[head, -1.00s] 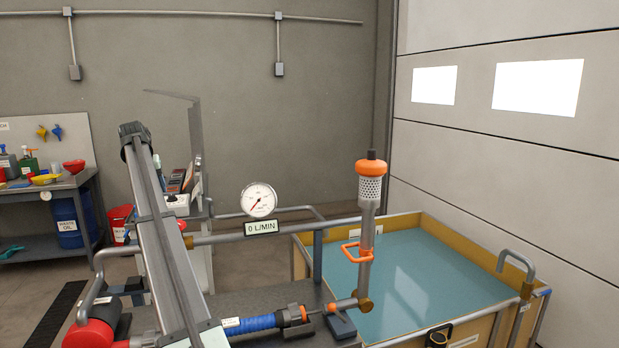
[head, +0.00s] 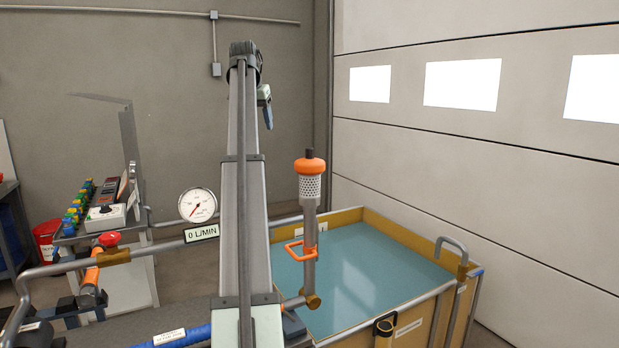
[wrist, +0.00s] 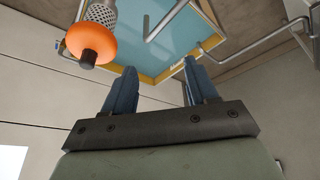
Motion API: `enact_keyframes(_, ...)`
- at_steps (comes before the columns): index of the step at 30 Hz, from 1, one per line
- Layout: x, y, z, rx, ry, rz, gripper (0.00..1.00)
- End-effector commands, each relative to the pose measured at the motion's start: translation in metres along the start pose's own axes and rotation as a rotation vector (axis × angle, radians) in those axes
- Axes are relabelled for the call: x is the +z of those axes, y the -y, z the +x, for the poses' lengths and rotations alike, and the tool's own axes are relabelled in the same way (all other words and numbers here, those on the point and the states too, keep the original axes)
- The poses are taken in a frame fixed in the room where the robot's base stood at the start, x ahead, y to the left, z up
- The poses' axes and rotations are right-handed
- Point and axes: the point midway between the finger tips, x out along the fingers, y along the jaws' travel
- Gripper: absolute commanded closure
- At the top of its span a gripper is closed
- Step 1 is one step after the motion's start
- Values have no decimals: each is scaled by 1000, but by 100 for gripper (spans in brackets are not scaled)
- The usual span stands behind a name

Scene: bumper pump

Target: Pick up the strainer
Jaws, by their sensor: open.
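The strainer (head: 310,187) is a pale perforated cylinder under an orange cap with a dark knob. It stands upright at the top of a grey vertical pipe beside the tank. In the wrist view the strainer (wrist: 102,13) is at the upper left, its orange cap toward the camera and its far end cut off by the frame. My gripper (wrist: 158,70) is open and empty, its blue fingers spread apart. The strainer lies outside the fingers, to their left in the wrist view. In the head view my gripper (head: 267,108) is partly hidden behind my arm, above and left of the strainer.
An orange bracket handle (head: 299,250) sticks out from the pipe below the strainer. The yellow-walled tank (head: 410,318) holds blue-green liquid, with a bent grey pipe (head: 452,246) at its right. A round gauge (head: 197,205) stands left of my arm. Space above the tank is clear.

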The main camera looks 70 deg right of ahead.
Motion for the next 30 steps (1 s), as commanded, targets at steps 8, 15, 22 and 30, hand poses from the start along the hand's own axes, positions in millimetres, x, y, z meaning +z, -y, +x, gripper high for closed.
enact_keyframes(8,-12,-113,-35,39,-4,164,42)
enact_keyframes(15,-12,-141,-42,49,-4,207,42)
enact_keyframes(22,-11,-142,-19,49,-4,207,42)
enact_keyframes(30,-11,-144,27,50,-3,207,42)
